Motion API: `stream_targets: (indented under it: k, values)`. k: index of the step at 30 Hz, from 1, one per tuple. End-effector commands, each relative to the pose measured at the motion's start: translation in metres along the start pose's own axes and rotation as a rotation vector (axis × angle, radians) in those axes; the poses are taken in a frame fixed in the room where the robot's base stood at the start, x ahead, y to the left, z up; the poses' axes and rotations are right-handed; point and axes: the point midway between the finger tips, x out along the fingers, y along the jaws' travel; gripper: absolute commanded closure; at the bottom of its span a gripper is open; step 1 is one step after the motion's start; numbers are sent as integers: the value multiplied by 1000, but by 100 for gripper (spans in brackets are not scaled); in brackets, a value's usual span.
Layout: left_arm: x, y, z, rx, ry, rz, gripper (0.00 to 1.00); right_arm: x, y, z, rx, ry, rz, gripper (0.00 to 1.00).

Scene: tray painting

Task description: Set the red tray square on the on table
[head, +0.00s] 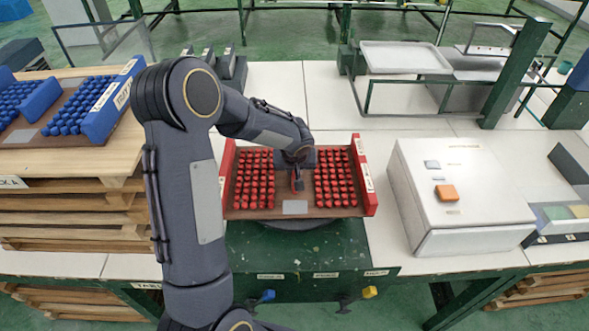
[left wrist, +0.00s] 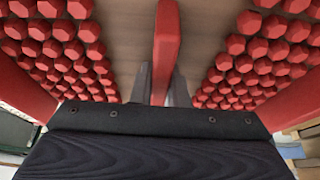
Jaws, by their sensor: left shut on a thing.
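The red tray (head: 295,208) has a brown base, red end walls and two blocks of red pieces. It sits over a dark round support on the green table (head: 300,250), roughly square to the table's front edge in the head view. My left gripper (head: 297,184) reaches down into the middle of the tray. In the left wrist view its fingers (left wrist: 160,85) are shut on the tray's red central handle (left wrist: 167,40), with red pieces on both sides. Part of the tray's back is hidden by my left arm. My right gripper is not in view.
A white control box (head: 450,195) with an orange button stands right of the tray. Blue trays (head: 112,100) lie on stacked pallets (head: 70,205) at the left. A grey tray (head: 405,57) rests on a frame at the back right.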

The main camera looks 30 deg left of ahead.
Motion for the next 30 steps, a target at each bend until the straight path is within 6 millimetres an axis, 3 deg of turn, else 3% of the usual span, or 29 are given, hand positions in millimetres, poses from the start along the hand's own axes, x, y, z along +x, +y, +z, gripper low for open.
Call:
stream_targets:
  k: [5, 6, 11, 23, 30]
  values:
    - [2, 1, 0, 0, 4, 3, 100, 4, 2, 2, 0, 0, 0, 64]
    - [3, 0, 1, 0, 0, 0, 84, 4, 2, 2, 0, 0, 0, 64]
    - [2, 0, 1, 1, 0, 0, 64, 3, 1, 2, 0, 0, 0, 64]
    - [-5, 1, -1, 0, 2, 1, 64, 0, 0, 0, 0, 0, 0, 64]
    - [-52, 1, -1, 0, 7, 3, 64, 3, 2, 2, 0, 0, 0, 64]
